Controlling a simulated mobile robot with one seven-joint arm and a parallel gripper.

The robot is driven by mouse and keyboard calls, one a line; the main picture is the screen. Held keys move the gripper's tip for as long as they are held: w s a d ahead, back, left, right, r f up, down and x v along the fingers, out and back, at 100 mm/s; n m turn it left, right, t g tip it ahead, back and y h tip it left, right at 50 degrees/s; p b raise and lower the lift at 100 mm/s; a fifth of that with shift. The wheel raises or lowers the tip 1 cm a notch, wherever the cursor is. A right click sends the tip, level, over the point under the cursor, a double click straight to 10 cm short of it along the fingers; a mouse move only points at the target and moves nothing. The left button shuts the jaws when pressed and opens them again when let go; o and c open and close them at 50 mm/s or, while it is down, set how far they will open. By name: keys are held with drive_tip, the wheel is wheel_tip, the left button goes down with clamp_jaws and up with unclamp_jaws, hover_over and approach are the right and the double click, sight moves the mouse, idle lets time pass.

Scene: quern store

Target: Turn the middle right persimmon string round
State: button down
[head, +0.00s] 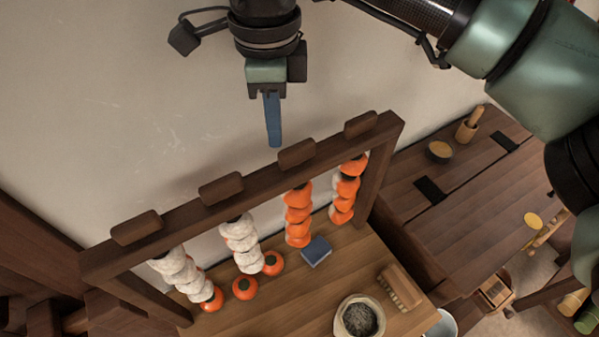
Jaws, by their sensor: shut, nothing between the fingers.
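A dark wooden rack (240,180) carries several persimmon strings, each below a wooden block on the top bar. The middle right persimmon string (298,216) shows orange fruit towards me and hangs under its block (297,152). The middle left string (241,243) looks white. The far left string (178,271) is white with orange at the bottom, and the far right string (345,188) is orange with white patches. My gripper (274,141) is shut and empty, pointing down with its blue fingers above the rack, slightly left of the middle right block and apart from it.
Two loose persimmons (245,288) (273,263) and a blue block (316,251) lie on the wooden table below. A brush (400,288) and a pot of grey stuff (359,318) stand at its front right. A pale wall (110,90) rises behind the rack.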

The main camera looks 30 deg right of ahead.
wheel_tip(320, 180, down, 3)
drive_tip(key=shift+r+b, duration=0.15)
drive_tip(key=shift+b, duration=0.9)
drive_tip(key=shift+s, duration=0.1)
